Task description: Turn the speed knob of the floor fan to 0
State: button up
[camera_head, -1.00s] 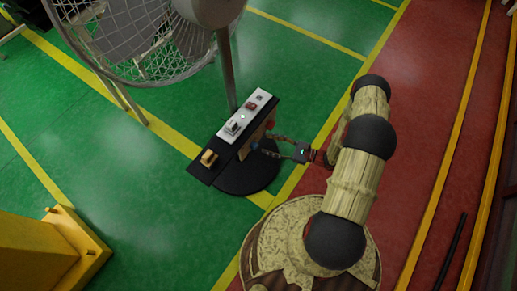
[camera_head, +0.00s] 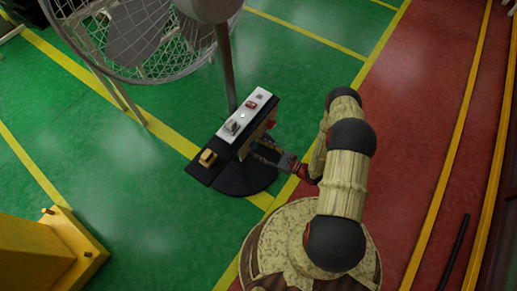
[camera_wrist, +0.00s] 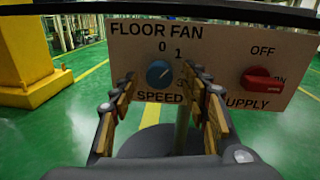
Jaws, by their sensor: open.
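The blue speed knob (camera_wrist: 159,73) sits on the tan FLOOR FAN panel (camera_wrist: 222,52), above the word SPEED. Digits 0 and 1 show above and to its right, and a 3 is partly hidden by a finger. I cannot tell which digit the knob points to. My gripper (camera_wrist: 160,80) is open, its fingers in front of the panel at either side of the knob, with no clear contact. In the head view my gripper (camera_head: 266,152) is beside the fan's control box, whose panel face is mostly turned away.
A red SUPPLY knob (camera_wrist: 263,84) is to the right on the same panel. The fan's cage (camera_head: 140,45) and pole (camera_head: 226,70) rise behind the control box (camera_head: 205,168). A yellow post base (camera_head: 70,245) stands at lower left. Green floor around is clear.

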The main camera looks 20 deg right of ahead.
jog(key=shift+w+a, duration=0.3)
jog(key=shift+w, duration=0.05)
jog(key=c, duration=0.3)
jog(key=c, duration=0.8)
jog(key=shift+c, duration=0.3)
jog(key=shift+r+n+h+p, duration=0.1)
jog(key=shift+n+h+p, duration=0.4)
jog(key=shift+n, duration=3.3)
